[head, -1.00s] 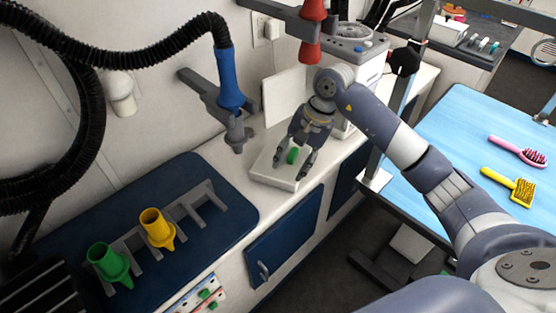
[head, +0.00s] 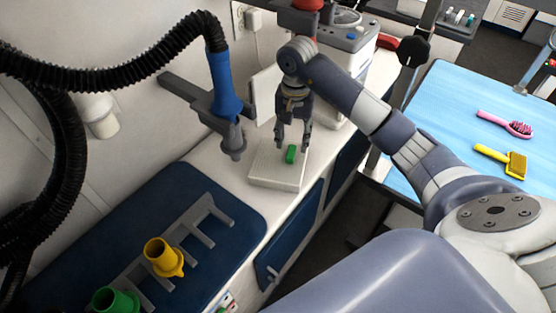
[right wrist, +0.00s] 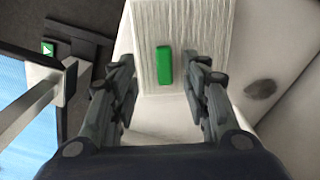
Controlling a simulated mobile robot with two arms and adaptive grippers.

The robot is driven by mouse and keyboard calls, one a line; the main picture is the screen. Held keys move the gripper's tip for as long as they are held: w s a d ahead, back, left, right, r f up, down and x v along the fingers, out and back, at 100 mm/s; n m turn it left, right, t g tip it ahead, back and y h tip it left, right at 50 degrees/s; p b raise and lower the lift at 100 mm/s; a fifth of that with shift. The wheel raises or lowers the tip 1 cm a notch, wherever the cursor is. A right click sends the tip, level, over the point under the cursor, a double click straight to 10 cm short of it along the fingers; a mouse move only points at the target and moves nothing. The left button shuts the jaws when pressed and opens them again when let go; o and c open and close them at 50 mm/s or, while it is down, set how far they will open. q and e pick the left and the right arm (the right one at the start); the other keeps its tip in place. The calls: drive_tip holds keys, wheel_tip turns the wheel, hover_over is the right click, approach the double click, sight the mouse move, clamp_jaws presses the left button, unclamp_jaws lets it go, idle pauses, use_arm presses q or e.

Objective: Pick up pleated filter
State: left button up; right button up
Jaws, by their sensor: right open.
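The pleated filter (head: 278,175) is a flat white ridged block lying on the white counter, with a green tab (head: 290,154) standing on its top. In the right wrist view the filter (right wrist: 207,27) lies ahead of the jaws, and the green tab (right wrist: 164,66) is between the two fingers' lines. My right gripper (head: 293,148) is open and points down just above the filter, its fingers on either side of the tab. It also shows in the right wrist view (right wrist: 164,75). Nothing is held in it. My left gripper is out of view.
A blue hose nozzle (head: 225,85) hangs left of the filter. A yellow nozzle (head: 163,257) and a green nozzle (head: 115,300) stand in a grey rack on a dark blue mat (head: 130,220). A grey-white machine (head: 345,95) stands behind. A blue table (head: 455,110) holds brushes.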

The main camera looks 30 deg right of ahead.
sight(290, 155)
drive_tip(key=shift+f, duration=0.95)
drive_tip(key=shift+a+f, duration=0.1)
drive_tip(key=shift+f, duration=0.2)
drive_tip(key=f, duration=0.1)
drive_tip(key=f+p, duration=0.1)
drive_tip(key=f, duration=0.2)
drive_tip(key=shift+w+f+p, duration=0.2)
drive_tip(key=shift+w+p, duration=0.05)
drive_tip(key=shift+p, duration=0.15)
drive_tip(key=shift+f, duration=0.2)
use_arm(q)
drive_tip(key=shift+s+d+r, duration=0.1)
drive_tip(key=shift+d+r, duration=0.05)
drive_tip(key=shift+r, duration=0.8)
use_arm(e)
clamp_jaws()
